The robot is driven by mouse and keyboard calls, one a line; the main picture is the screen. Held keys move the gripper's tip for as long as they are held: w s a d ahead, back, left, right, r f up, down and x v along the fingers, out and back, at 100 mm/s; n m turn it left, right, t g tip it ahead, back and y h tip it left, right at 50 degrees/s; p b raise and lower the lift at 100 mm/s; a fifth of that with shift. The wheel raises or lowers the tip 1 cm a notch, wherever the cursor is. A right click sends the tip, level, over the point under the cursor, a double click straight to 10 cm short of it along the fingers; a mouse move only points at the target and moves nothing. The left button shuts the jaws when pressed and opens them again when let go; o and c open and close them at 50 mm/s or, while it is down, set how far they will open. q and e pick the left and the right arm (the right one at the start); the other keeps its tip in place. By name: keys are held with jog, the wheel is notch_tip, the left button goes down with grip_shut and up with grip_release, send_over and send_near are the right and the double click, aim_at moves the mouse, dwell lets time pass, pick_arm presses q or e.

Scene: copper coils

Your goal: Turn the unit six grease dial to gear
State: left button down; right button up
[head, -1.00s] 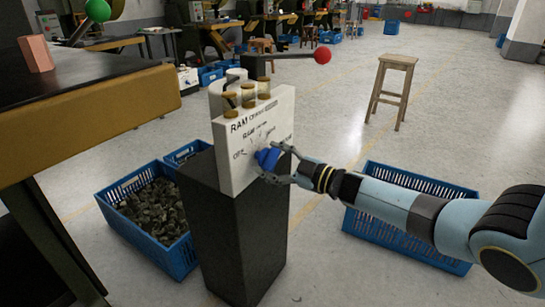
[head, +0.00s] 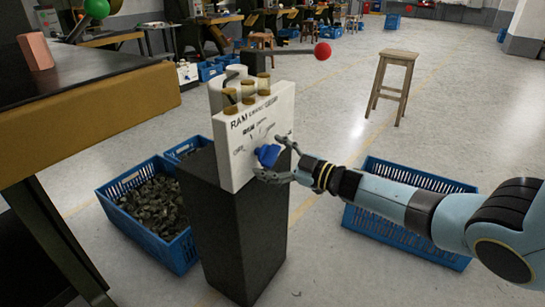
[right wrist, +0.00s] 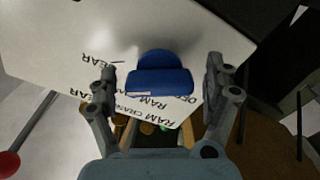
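The grease dial is a blue knob (head: 268,155) on the front of a white panel (head: 232,165) atop a dark pedestal. Labels around it include OFF, RAM and GEAR. In the right wrist view the panel is upside down, with the knob (right wrist: 160,78) centred and GEAR to its left. My right gripper (head: 276,159) is at the knob, coming from the right. In the right wrist view its fingers (right wrist: 160,82) stand open on both sides of the knob, with narrow gaps. I cannot tell which label the knob points to. My left gripper is out of view.
Amber-capped cups (head: 248,90) line the panel's top, with a red-balled lever (head: 322,51) behind. A blue crate of dark parts (head: 148,222) is left of the pedestal (head: 236,235); another blue crate (head: 400,232) lies beneath my right arm. A stool (head: 392,85) stands farther back.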

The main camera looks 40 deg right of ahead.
jog(key=v, duration=1.2)
dwell(0.4)
jog(key=s+a+f+m+g+h, duration=0.2)
jog(key=s+f+m+g+h, duration=0.15)
jog(key=s+f, duration=0.85)
jog(key=s+a+f+m+g+h, duration=0.25)
jog(key=s+f+m, duration=0.25)
jog(key=s+f, duration=0.7)
jog(key=s+a+f+g, duration=0.1)
jog(key=s+f+g, duration=0.2)
jog(key=s, duration=0.4)
jog(key=s+a+f+m+g+h, duration=0.1)
jog(key=s+a+f+g, duration=0.1)
jog(key=s+f, duration=0.4)
jog(key=s+a+f+g, duration=0.2)
jog(key=s+f+g, duration=0.3)
jog(key=s, duration=0.5)
jog(key=shift+f+h, duration=0.25)
jog(key=shift+h, duration=0.15)
jog(key=shift+s+m, duration=0.1)
jog(key=shift+m, duration=0.15)
jog(key=shift+c, duration=0.4)
